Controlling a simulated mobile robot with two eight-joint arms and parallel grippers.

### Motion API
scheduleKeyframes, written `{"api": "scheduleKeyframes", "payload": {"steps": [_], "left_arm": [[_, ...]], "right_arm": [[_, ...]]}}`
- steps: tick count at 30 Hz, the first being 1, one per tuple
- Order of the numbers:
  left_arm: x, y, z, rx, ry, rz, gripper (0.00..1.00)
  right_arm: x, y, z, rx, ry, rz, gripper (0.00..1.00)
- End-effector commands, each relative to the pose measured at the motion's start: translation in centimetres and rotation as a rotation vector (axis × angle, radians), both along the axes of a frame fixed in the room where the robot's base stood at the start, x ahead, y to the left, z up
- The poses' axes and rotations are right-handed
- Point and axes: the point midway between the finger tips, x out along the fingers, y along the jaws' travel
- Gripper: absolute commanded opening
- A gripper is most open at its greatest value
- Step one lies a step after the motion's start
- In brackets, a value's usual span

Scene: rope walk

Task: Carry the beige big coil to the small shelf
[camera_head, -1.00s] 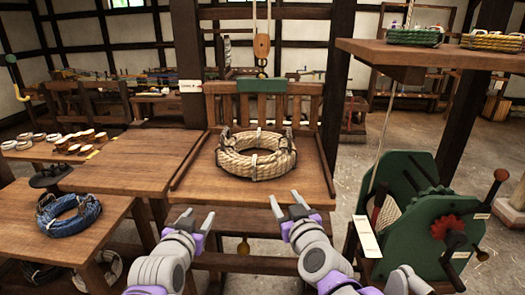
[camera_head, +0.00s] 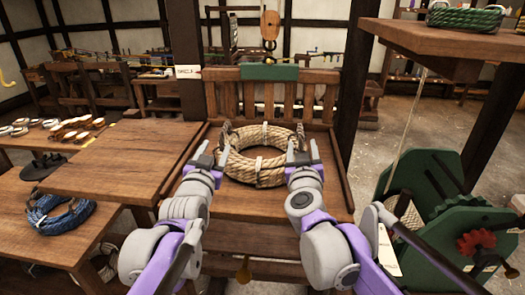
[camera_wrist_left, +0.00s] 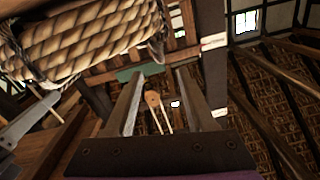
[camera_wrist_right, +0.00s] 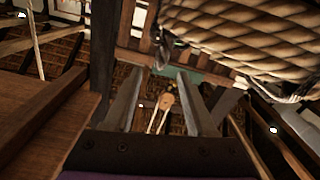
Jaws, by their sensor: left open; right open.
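The beige big coil (camera_head: 262,155) lies flat on a wooden seat with a slatted back, with dark ties around it. My left gripper (camera_head: 212,153) is open at the coil's left side. My right gripper (camera_head: 302,152) is open at its right side. In the left wrist view the coil (camera_wrist_left: 85,42) is at the upper left, beside the open fingers (camera_wrist_left: 158,95). In the right wrist view the coil (camera_wrist_right: 255,35) is at the upper right, beside the open fingers (camera_wrist_right: 160,95). Neither gripper visibly holds the coil. I cannot tell which surface is the small shelf.
A bare wooden table (camera_head: 125,155) adjoins on the left. A blue coil (camera_head: 60,214) lies on a lower table. A raised wooden shelf (camera_head: 440,45) with a green coil (camera_head: 464,17) is at upper right. A green crank machine (camera_head: 450,225) stands at right.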

Motion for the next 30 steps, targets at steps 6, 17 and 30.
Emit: {"api": "scheduleKeyframes", "payload": {"steps": [6,17,30], "left_arm": [[2.4,-0.3,0.0,0.001,0.0,0.0,0.55],[8.6,-1.0,0.0,0.0,0.0,0.0,0.55],[10.7,-1.2,0.0,0.0,0.001,0.0,0.55]], "right_arm": [[2.4,-0.3,0.0,0.001,-0.001,-0.002,0.56],[8.6,-1.0,0.0,0.0,0.0,0.0,0.56],[10.6,-1.3,0.0,0.0,0.0,0.002,0.56]]}}
